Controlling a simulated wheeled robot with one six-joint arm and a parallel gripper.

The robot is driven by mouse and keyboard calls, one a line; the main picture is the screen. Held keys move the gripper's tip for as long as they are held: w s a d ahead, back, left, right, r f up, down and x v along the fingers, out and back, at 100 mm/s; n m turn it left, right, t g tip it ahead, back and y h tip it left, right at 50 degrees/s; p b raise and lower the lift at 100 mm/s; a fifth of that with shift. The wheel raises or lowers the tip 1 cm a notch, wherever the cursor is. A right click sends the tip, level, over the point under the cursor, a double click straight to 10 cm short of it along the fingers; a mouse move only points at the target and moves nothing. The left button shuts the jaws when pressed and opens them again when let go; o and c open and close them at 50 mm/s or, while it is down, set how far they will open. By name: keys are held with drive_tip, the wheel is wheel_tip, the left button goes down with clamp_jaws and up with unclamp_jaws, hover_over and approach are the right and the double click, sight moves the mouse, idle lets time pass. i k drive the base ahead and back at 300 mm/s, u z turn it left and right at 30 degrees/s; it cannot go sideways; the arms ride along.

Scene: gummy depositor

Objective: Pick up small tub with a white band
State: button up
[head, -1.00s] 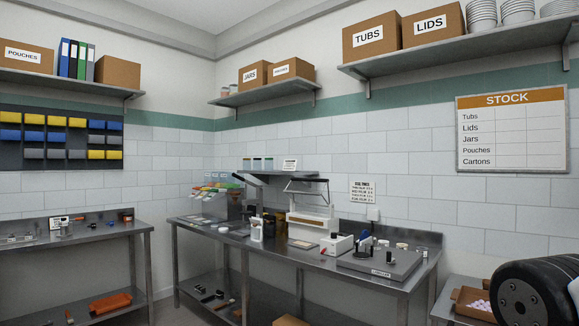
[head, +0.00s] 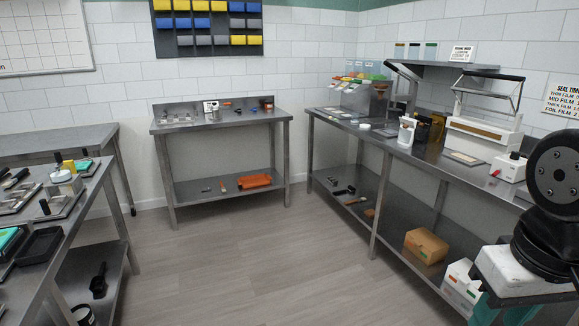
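I cannot make out for certain a small tub with a white band; the small items on the benches are too small to tell apart. A dark round container (head: 82,315) with a pale rim stands low at the bottom left, partly cut off. A small white round item (head: 364,127) lies on the right bench. Part of my black arm fills the right edge, but my gripper is not in view.
A steel bench (head: 160,126) stands at the back wall, with an orange item (head: 255,181) on its lower shelf. A long bench (head: 420,152) runs along the right, with cartons (head: 426,245) below. A cluttered bench (head: 62,230) is at left. The middle floor (head: 240,265) is clear.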

sight(355, 115)
drive_tip(key=u, duration=0.35)
drive_tip(key=i, duration=3.85)
drive_tip(key=z, duration=0.8)
drive_tip(key=i, duration=0.8)
drive_tip(key=z, duration=0.35)
